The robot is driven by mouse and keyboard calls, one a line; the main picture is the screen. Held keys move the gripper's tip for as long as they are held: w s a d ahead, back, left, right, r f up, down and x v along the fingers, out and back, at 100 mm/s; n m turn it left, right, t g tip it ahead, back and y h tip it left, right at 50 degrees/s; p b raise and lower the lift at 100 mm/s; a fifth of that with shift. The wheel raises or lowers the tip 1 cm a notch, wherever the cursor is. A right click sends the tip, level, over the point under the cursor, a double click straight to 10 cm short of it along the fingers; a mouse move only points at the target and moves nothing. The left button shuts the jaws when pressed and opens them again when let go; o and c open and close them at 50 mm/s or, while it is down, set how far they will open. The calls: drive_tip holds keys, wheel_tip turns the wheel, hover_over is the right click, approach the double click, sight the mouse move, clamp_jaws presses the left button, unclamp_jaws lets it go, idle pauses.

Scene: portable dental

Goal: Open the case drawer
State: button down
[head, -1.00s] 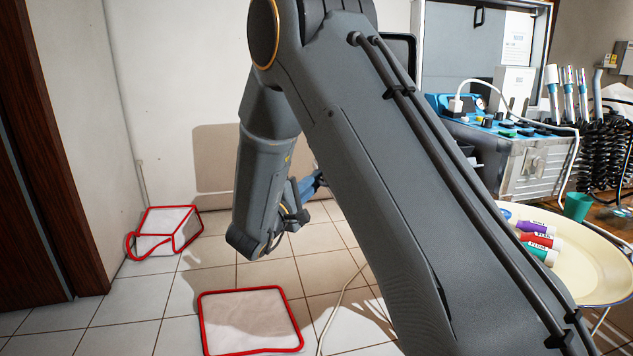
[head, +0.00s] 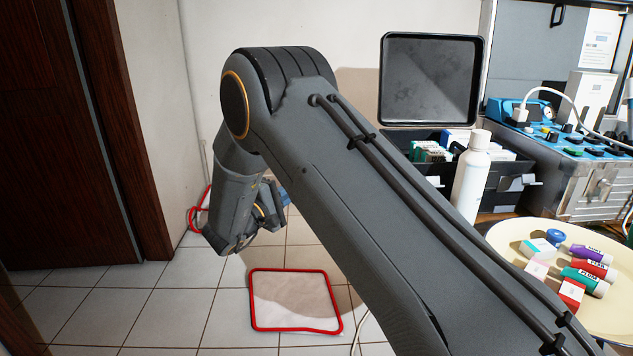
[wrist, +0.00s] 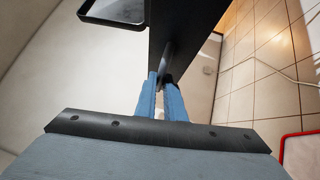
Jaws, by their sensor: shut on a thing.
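My gripper (wrist: 161,84) is seen in the wrist view with its two blue fingers close together, shut on a thin dark handle (wrist: 167,52). The handle stands out from a tall dark panel (wrist: 188,22), which looks like the front of the case drawer. How far the drawer stands out cannot be told. In the head view my arm hides the fingertips, the handle and the panel. The black case (head: 502,187) stands at the back with small boxes in it, partly behind my arm.
A black square lid or tray (head: 430,80) stands upright behind the case. A white bottle (head: 470,178) and a cream round tray (head: 518,232) with tubes and small boxes are to the right. A red-edged white mat (head: 294,301) lies on the tiled floor; clear tiles lie left of it.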

drive_tip(key=shift+a, duration=0.35)
drive_tip(key=c, duration=1.8)
unclamp_jaws()
drive_tip(key=shift+c, duration=0.2)
drive_tip(key=v, duration=0.7)
drive_tip(key=shift+s+a+p, duration=0.25)
drive_tip(key=shift+s+p, duration=0.05)
drive_tip(key=shift+p, duration=0.1)
drive_tip(key=shift+w, duration=0.1)
